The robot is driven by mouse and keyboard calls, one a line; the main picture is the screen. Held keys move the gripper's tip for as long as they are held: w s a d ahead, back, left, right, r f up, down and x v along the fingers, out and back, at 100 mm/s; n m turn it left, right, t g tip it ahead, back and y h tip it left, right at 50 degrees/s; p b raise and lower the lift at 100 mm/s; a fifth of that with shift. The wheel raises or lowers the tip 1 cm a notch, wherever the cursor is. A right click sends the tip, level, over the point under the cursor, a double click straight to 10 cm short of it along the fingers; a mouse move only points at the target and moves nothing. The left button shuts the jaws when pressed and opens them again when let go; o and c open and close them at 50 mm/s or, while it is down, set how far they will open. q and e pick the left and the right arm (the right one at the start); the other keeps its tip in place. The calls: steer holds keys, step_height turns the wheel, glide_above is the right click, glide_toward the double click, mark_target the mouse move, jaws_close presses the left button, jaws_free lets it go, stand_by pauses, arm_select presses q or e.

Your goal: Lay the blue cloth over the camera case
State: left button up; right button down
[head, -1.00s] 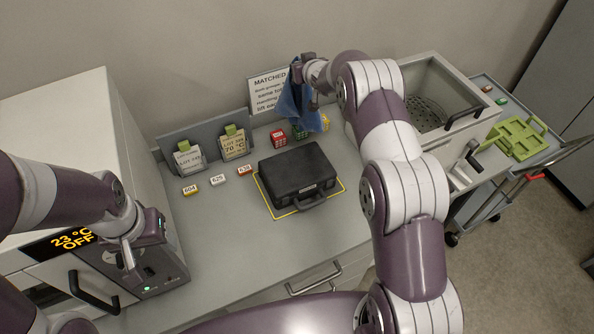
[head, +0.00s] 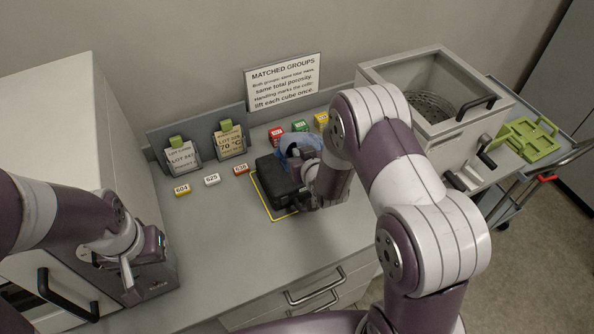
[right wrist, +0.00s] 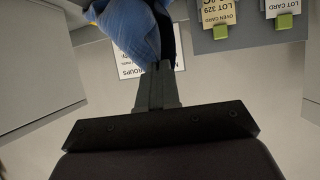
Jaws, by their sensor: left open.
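The blue cloth (head: 297,146) is bunched at the far right part of the black camera case (head: 270,180), partly hidden by my right arm. My right gripper (right wrist: 158,72) is shut on the cloth, which also shows beyond its fingers in the right wrist view (right wrist: 132,28). The case lies on the counter inside a yellow outline; its right side is hidden behind my wrist. I cannot tell how much of the cloth touches the case. My left gripper (head: 128,280) is open and empty at the left, in front of the oven.
Label blocks 604 (head: 181,190), 625 (head: 212,180) and 630 (head: 241,169) lie left of the case. Red (head: 276,135), green (head: 301,126) and yellow (head: 321,120) cubes stand behind. A sign (head: 284,82) leans at the wall. A lidded grey box (head: 395,85) stands right.

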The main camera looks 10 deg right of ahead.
steer(key=s+a+f+b, duration=0.3)
steer(key=s+f+b, duration=0.2)
steer(key=s+f, duration=0.5)
steer(key=shift+s+f, duration=0.25)
steer(key=shift+s, duration=0.25)
steer(key=c, duration=0.9)
jaws_free()
